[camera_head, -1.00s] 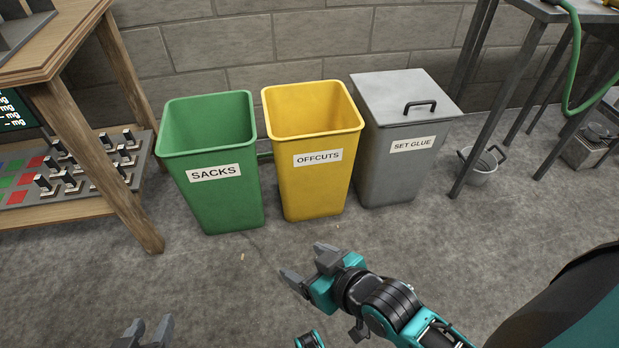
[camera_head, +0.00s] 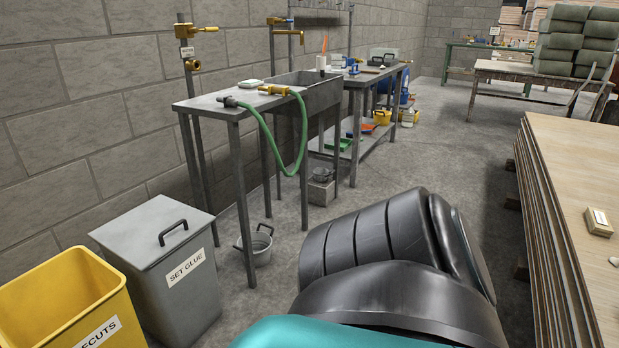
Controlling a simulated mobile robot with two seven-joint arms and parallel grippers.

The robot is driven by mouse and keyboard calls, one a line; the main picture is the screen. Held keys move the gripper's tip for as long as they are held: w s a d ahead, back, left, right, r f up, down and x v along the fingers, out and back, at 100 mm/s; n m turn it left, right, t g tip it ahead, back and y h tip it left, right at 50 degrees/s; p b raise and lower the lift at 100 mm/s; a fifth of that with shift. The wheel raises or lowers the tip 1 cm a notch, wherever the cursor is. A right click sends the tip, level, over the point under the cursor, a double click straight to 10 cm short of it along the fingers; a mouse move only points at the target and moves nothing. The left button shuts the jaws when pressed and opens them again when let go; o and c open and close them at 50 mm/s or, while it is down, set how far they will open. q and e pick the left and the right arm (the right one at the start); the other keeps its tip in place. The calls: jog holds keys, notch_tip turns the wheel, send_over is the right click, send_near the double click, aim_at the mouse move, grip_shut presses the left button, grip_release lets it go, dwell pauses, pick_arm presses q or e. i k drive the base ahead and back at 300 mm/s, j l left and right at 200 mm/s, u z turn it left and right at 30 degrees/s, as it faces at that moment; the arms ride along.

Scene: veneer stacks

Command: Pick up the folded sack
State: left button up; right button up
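I cannot make out a folded sack in this view. Plump grey-green sacks (camera_head: 571,42) are piled on a wooden table (camera_head: 530,76) at the far top right. They look full, not folded. Neither of my grippers is in view. A black and teal part of my own arm fills the bottom middle and hides the floor behind it.
A yellow bin (camera_head: 62,305) and a lidded grey SET GLUE bin (camera_head: 170,262) stand at lower left. A metal sink table (camera_head: 245,100) with a green hose (camera_head: 268,143) lines the wall. A small bucket (camera_head: 259,247) stands below. Stacked boards (camera_head: 565,145) are at right. Floor between is clear.

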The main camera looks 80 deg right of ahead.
aim_at(598, 224)
jog(key=z, duration=4.05)
